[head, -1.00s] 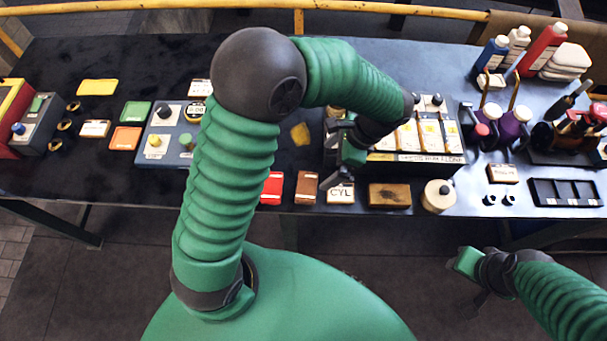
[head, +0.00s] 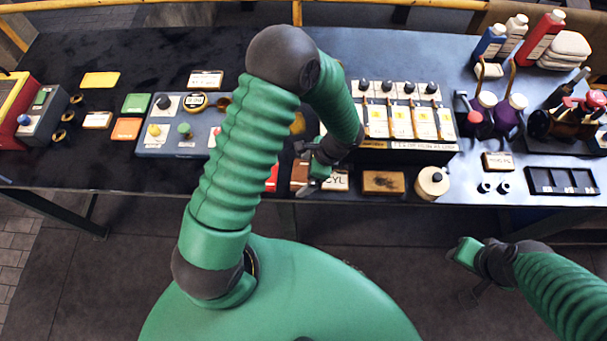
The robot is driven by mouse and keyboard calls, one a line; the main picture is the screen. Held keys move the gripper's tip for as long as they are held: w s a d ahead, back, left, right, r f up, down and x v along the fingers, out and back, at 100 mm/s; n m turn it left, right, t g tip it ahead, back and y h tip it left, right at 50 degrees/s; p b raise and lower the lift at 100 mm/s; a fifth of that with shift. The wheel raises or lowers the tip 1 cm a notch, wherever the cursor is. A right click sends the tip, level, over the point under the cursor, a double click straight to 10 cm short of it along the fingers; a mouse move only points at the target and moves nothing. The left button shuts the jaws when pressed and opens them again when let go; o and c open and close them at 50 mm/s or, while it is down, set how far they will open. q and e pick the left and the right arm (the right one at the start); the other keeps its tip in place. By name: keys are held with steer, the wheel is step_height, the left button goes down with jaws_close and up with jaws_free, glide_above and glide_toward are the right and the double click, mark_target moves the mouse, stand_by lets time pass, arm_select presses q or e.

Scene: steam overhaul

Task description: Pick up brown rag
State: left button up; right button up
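A small flat brown piece (head: 299,171), which looks like the brown rag, lies near the table's front edge, between a red piece (head: 272,177) and the white CYL card (head: 336,181). My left gripper (head: 303,170) is over it and hides part of it. Its dark fingers look spread apart with nothing held. Whether they touch the brown piece cannot be told. My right gripper (head: 468,268) is low at the right, in front of the table and away from it.
A stained brown block (head: 384,183) and a round cream container (head: 432,182) stand right of the card. A rack (head: 405,145) with white and yellow packs is behind them. A blue-grey panel (head: 160,143) is at left. Bare table lies at the front left (head: 110,172).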

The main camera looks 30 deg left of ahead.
mark_target(298, 172)
arm_select(q)
steer(key=shift+d, duration=0.15)
steer(key=shift+c, duration=2.3)
steer(key=shift+s+a+f, duration=0.1)
steer(key=shift+a, duration=0.5)
steer(key=c, duration=0.7)
arm_select(e)
steer(key=shift+s+a+r, duration=0.1)
steer(key=shift+s+a, duration=0.05)
steer(key=shift+a, duration=0.25)
arm_select(q)
steer(key=shift+d, duration=0.15)
arm_select(e)
steer(key=shift+d, duration=0.1)
